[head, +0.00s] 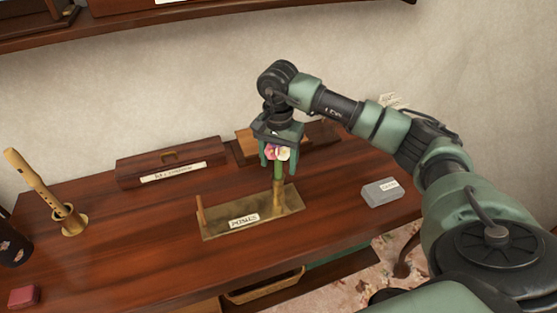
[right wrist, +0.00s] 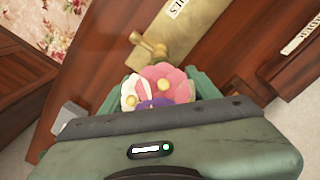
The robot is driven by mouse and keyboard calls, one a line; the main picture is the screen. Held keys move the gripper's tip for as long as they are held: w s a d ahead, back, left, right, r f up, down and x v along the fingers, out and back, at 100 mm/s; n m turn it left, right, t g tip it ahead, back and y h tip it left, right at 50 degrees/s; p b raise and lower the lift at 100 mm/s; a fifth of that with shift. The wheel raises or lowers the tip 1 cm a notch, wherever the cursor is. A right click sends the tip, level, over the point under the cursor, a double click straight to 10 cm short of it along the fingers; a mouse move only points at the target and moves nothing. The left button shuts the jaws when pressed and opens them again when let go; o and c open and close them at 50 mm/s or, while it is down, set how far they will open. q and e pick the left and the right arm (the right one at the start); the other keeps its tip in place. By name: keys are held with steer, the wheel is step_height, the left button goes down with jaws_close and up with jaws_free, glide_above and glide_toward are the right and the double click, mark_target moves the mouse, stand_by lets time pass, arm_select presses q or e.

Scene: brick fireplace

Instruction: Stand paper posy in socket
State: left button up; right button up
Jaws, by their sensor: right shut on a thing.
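The paper posy (head: 278,154) has pink and white flowers on a green stem. My right gripper (head: 280,155) is shut on it near the flower heads and holds it upright, pointing down. In the right wrist view the posy (right wrist: 160,85) shows pink, white and purple petals. Directly below stands a brass socket (head: 278,202) at the right end of a brass plate (head: 225,227) labelled "POSIES". The stem's lower end meets the socket's top in the head view; I cannot tell whether it is inside. The socket (right wrist: 150,48) also shows in the right wrist view. My left gripper is out of view.
A wooden box (head: 160,165) with a label lies at the back. A grey labelled block (head: 382,192) lies right of the plate. The front middle is clear.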

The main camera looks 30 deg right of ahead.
steer(key=shift+f, duration=0.4)
steer(key=o, duration=1.4)
steer(key=shift+o, duration=0.2)
step_height(320, 180, up, 8)
steer(key=shift+f+b, duration=0.1)
steer(key=shift+b, duration=0.85)
steer(key=shift+a, duration=0.1)
